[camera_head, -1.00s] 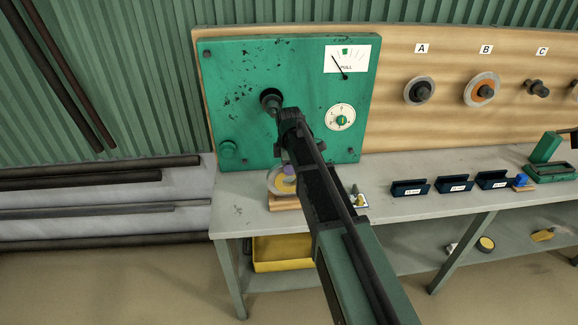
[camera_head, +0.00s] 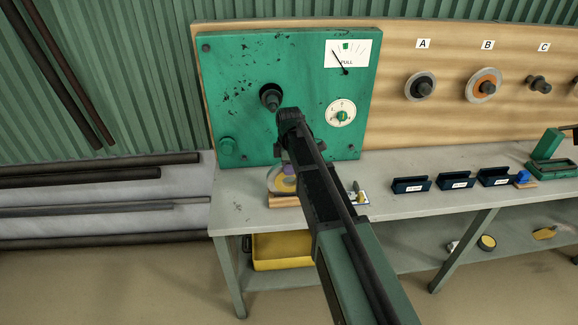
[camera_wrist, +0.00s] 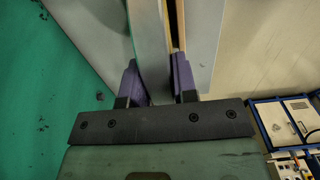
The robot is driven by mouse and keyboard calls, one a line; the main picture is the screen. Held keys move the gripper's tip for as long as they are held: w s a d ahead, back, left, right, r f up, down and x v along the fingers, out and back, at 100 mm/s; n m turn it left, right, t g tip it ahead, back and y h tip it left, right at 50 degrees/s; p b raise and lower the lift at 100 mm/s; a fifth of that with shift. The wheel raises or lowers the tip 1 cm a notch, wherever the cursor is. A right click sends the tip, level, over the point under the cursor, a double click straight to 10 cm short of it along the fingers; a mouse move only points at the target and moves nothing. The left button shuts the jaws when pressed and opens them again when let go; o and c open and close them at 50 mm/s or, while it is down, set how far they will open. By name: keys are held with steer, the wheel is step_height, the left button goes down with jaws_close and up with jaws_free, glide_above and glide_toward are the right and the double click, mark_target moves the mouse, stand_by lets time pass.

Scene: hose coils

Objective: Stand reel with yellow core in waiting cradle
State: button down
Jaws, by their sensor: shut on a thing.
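The reel with the yellow core (camera_head: 277,181) is a pale disc standing upright at the wooden cradle (camera_head: 284,201) on the bench, below the green panel. Its yellow middle shows beside my arm. My gripper (camera_head: 289,168) is at the reel's upper part, its purple fingers mostly hidden behind my arm. In the wrist view my gripper (camera_wrist: 156,62) is shut on the reel's pale rim (camera_wrist: 150,35), one purple finger on each side. I cannot tell whether the reel rests fully in the cradle.
The green panel (camera_head: 235,110) with dial and gauge rises behind the reel, its dark spindle (camera_head: 270,97) sticking out. Reels hang at pegs A (camera_head: 411,89) and B (camera_head: 470,86); peg C (camera_head: 539,85) looks bare. Dark blue holders (camera_head: 411,185) line the bench. A yellow bin (camera_head: 283,262) sits below.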

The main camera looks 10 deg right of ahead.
steer(key=shift+f+b, duration=0.7)
stand_by(0.4)
steer(key=c, duration=0.8)
jaws_free()
steer(key=shift+r+p, duration=3.55)
